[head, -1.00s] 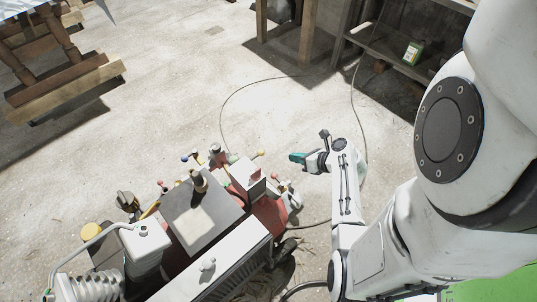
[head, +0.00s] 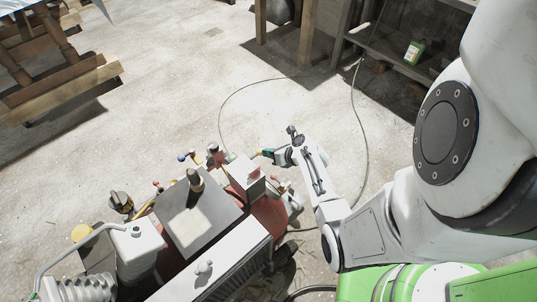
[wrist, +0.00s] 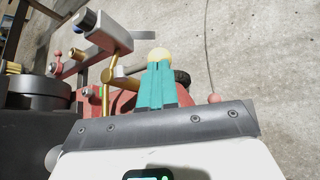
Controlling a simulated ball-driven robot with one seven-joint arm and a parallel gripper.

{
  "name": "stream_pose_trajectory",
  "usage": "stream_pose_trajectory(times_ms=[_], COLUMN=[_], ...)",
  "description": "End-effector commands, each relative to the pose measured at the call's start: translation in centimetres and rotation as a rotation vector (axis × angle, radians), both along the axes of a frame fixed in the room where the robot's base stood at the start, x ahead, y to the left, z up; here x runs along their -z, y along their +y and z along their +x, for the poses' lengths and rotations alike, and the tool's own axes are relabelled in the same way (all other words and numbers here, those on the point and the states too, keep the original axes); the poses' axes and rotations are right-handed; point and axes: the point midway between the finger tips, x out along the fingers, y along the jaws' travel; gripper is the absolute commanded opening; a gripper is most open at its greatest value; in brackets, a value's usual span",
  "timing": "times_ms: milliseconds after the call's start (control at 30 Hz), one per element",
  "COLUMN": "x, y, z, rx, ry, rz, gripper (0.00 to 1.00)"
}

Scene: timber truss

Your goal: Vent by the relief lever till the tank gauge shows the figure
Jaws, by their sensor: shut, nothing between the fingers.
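My gripper (head: 266,153) has teal fingers and is shut and empty at the far side of the compressor. In the wrist view its fingers (wrist: 157,88) end right at a pale yellow ball knob (wrist: 159,54); I cannot tell whether they touch it. A brass-coloured arm (wrist: 122,73) runs beside the knob, apparently the lever. The red tank (head: 270,212) is partly covered by the machine's parts; it also shows red behind the fingers in the wrist view (wrist: 122,102). No gauge figure can be read in either view.
Small red and blue knobs (head: 182,157) stand close by on the machine. A grey box fitting (wrist: 103,32) rises left of the fingers. A hose (head: 222,100) loops over the floor. A shelf (head: 400,68) stands at the back right.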

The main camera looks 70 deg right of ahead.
Motion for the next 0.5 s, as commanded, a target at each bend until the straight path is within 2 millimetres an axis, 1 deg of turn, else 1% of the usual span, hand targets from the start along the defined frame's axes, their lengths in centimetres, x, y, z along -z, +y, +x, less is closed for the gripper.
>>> stream_pose_trajectory(times_ms=[100,400,500], x=[0.21,0.19,0.46], y=[-0.05,-0.06,-0.15], z=[0.27,0.27,0.21], rx=[0.001,0.000,0.000], ry=[0.000,-0.001,-0.013], rz=[0.001,0.002,0.023], gripper=[0.00,0.00,0.00])
